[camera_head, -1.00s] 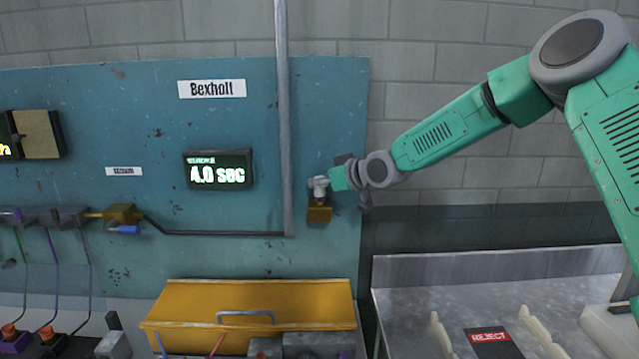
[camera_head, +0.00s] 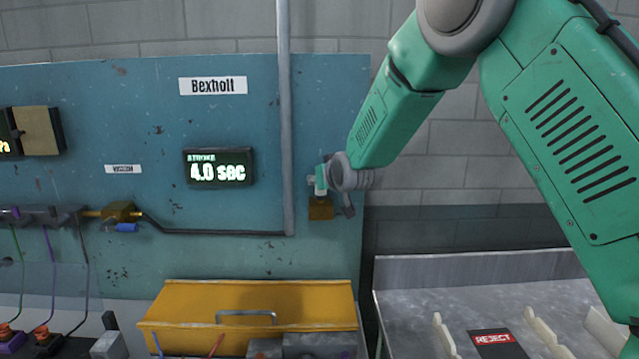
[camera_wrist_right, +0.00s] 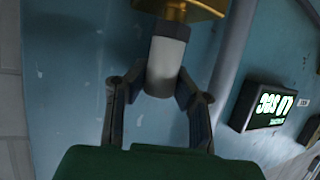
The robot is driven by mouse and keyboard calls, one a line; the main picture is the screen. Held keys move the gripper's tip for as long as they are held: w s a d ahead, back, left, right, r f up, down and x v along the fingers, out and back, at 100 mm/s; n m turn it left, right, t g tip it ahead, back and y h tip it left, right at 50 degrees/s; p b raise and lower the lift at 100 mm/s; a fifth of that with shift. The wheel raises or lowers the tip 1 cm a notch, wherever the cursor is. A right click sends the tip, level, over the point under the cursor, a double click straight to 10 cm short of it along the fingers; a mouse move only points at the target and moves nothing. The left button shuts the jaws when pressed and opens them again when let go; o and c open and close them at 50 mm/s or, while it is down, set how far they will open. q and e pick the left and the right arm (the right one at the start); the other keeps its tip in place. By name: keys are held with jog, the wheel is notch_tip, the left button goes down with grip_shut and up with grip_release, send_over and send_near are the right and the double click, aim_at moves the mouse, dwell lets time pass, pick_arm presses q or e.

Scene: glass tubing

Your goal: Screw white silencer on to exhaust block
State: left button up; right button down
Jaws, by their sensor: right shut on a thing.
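The white silencer (camera_wrist_right: 164,62) is between the two fingers of my right gripper (camera_wrist_right: 158,92) in the right wrist view, and the fingers are shut on it. Its end meets the brass exhaust block (camera_wrist_right: 190,8) at the top of that view. How far it is threaded in cannot be told. In the head view the exhaust block (camera_head: 320,209) is on the teal panel, right of the grey pipe. The silencer stands above it, largely hidden by my right gripper (camera_head: 320,183) and wrist. My left gripper is not in view.
A vertical grey pipe (camera_head: 285,120) runs close to the left of the block. A display reading 4.0 sec (camera_head: 219,168) is further left. Below are a yellow box (camera_head: 240,300) with a handle and a metal tray with a REJECT label (camera_head: 491,337).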

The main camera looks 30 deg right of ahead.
jog(key=shift+f+m+g+h+p, duration=0.1)
jog(key=shift+m+g+h+p, duration=0.35)
jog(key=shift+m+h, duration=0.6)
jog(key=c, duration=1.4)
grip_release()
